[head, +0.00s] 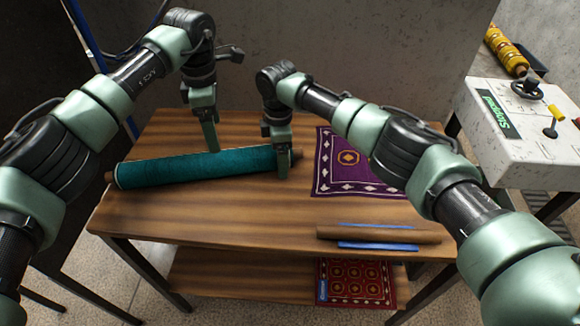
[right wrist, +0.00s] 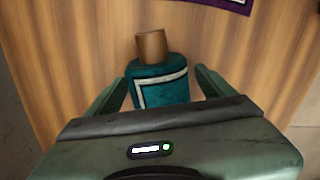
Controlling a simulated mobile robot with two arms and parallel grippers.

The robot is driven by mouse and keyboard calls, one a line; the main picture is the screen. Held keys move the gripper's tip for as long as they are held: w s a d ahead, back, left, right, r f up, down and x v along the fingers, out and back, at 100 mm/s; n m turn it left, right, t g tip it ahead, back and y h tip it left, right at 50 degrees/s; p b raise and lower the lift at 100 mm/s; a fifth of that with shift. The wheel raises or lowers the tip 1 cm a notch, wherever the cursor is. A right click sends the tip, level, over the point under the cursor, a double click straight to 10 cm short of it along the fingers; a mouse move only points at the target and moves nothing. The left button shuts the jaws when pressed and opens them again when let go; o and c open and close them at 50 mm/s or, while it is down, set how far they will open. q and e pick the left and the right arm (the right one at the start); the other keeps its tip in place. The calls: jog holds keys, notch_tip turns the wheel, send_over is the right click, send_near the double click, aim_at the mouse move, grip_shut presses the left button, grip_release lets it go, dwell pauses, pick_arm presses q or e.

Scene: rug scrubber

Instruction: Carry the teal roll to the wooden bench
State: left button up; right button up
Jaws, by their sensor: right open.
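The teal roll (head: 200,167) lies across the left part of a wooden-topped table (head: 250,215), with a brown core end showing at each side. My right gripper (head: 283,168) is at the roll's right end. In the right wrist view, its open fingers (right wrist: 165,90) stand on either side of the teal roll (right wrist: 160,82), and the brown core sticks out beyond them. My left gripper (head: 211,140) points down at the roll's far edge, right of its middle. Its fingers overlap in the view, so their opening is unclear. I cannot tell which surface is the wooden bench.
A purple patterned rug (head: 350,165) lies on the table to the right. A brown tube with blue strips (head: 378,234) lies at the front right edge. A red rug (head: 355,282) is on the lower shelf.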

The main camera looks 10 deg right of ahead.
pick_arm(q)
jog(key=shift+r, duration=0.3)
pick_arm(e)
jog(key=shift+r, duration=0.4)
notch_tip(320, 180, up, 11)
jog(key=shift+r, duration=0.1)
